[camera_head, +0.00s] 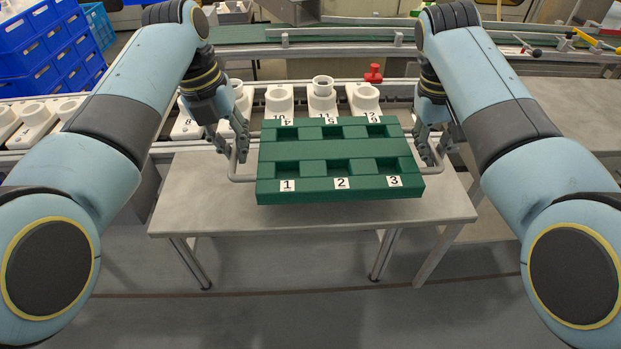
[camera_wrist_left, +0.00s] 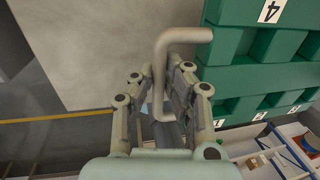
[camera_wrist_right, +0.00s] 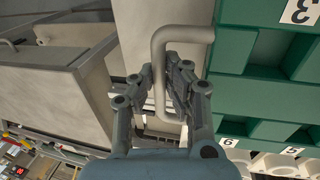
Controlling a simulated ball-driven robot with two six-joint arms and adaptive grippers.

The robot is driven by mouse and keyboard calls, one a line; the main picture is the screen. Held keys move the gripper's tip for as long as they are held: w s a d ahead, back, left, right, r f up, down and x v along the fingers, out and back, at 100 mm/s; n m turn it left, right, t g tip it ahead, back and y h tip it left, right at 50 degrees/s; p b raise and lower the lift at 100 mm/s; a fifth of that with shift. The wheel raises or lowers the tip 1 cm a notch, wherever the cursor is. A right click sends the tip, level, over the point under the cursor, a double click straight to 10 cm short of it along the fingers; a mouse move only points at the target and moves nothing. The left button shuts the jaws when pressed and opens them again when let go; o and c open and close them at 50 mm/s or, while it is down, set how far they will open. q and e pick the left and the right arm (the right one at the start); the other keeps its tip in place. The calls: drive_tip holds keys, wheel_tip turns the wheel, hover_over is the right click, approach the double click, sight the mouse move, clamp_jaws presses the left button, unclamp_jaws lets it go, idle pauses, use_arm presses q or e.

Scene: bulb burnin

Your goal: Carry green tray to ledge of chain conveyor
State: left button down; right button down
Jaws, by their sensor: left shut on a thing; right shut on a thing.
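The green tray (camera_head: 338,167) is in the middle of the head view, with empty pockets numbered 1 to 3 in front and more behind. It appears held above a grey table. My left gripper (camera_head: 240,150) is shut on the tray's left metal handle, which also shows in the left wrist view (camera_wrist_left: 160,70). My right gripper (camera_head: 428,150) is shut on the right handle, seen in the right wrist view (camera_wrist_right: 160,70).
The grey table (camera_head: 300,222) is under the tray. Behind it is a row of white numbered sockets, one with a white cup (camera_head: 322,86). A red knob (camera_head: 374,73) stands behind them. Blue crates (camera_head: 45,45) are stacked at the back left.

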use_arm(q)
drive_tip(key=shift+f, duration=0.1)
use_arm(e)
drive_tip(key=shift+f, duration=0.1)
